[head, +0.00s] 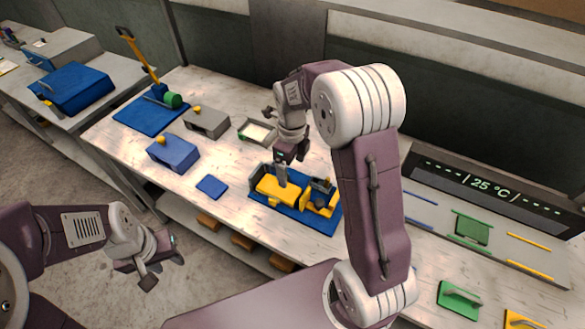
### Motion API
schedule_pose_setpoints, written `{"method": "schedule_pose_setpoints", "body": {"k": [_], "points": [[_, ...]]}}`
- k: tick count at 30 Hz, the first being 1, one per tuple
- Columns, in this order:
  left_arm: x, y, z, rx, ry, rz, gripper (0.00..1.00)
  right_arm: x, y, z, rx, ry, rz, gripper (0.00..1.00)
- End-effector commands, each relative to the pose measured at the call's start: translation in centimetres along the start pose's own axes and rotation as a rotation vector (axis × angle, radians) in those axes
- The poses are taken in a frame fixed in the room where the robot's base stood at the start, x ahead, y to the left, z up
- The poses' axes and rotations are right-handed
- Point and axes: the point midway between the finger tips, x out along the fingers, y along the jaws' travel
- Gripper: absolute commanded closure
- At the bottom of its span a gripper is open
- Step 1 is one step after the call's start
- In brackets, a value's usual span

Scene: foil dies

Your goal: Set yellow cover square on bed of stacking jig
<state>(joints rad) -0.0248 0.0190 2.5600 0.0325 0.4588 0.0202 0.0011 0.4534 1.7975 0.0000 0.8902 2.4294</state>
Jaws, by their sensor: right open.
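A flat yellow piece (268,188), which looks like the yellow cover, lies on a blue-based fixture (322,228) in the middle of the bench. A low grey wall stands at its left end. I cannot tell for sure whether this fixture is the stacking jig or whether the piece sits square. My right gripper (283,178) is open and points down at the yellow piece, its fingers hiding part of it. Whether they touch is unclear. A second yellow part (312,216) stands on the fixture's right. My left gripper (163,270) is open and empty, in front of the bench.
A grey-edged tray (257,132) lies behind the fixture. A blue box (173,152), a grey box (207,122) and a small blue plate (212,186) stand left. A green handled plate (458,301) and a yellow handled plate (524,321) lie at the right.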

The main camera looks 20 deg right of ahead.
Motion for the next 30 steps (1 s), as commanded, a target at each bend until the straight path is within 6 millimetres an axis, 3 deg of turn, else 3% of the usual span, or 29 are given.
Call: {"method": "schedule_pose_setpoints", "body": {"k": [2,5,21,25,30], "points": [[0.0,0.0,0.0,0.0,0.0,0.0,0.62,0.0,0.2,-0.2,-0.049,-0.001,0.0,0.15],[0.0,0.0,0.0,0.0,0.0,0.0,0.62,0.0,1.1,-1.0,-0.258,-0.009,-0.006,0.15],[0.0,0.0,0.0,0.0,0.0,0.0,0.62,1.4,8.8,-8.9,-2.058,0.0,-0.109,0.15],[0.0,0.0,0.0,0.0,0.0,0.0,0.62,1.7,9.9,-10.0,-2.303,0.016,-0.126,0.15],[0.0,0.0,0.0,0.0,0.0,0.0,0.62,1.9,10.3,-10.4,-2.407,0.025,-0.134,0.15]]}}
